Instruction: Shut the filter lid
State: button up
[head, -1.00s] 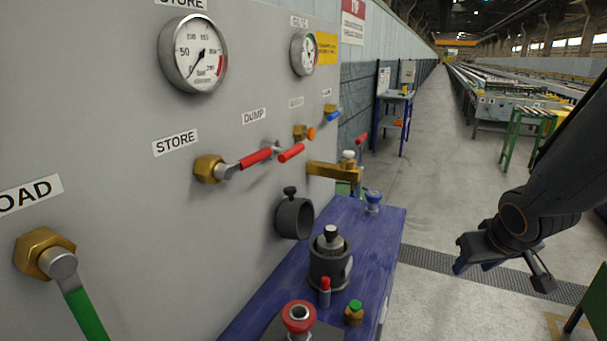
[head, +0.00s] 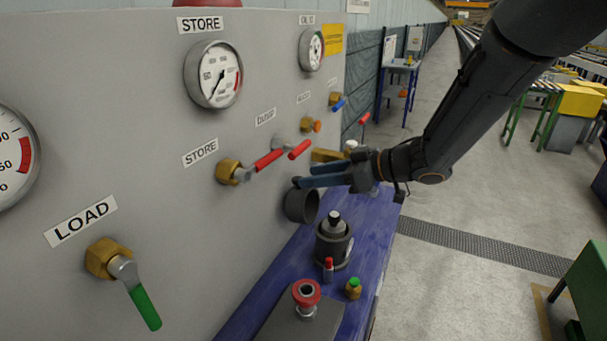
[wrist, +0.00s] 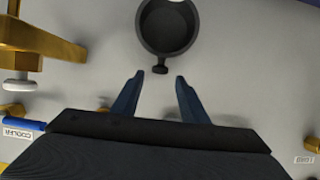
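A dark grey round cup-shaped fitting (head: 301,206) sticks out from the grey panel, low above the blue bench. It also shows at the top of the wrist view (wrist: 168,30), with its round mouth and a small dark knob (wrist: 160,69) on its rim. No label shows that this is the filter, and I cannot tell a separate lid. My gripper (head: 304,177) is open and empty, just above the fitting in the head view. In the wrist view my gripper (wrist: 160,75) has its blue fingertips apart, either side of the knob; contact cannot be told.
A dark canister (head: 333,243) with a black knob stands on the blue bench (head: 375,225). A red-topped fitting (head: 306,293) and small bottles are nearer. Red-handled valves (head: 269,159) and a brass tap (head: 328,155) project close to my gripper.

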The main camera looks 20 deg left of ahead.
jog(key=shift+p+x, duration=0.4)
jog(key=shift+x, duration=1.45)
grip_shut()
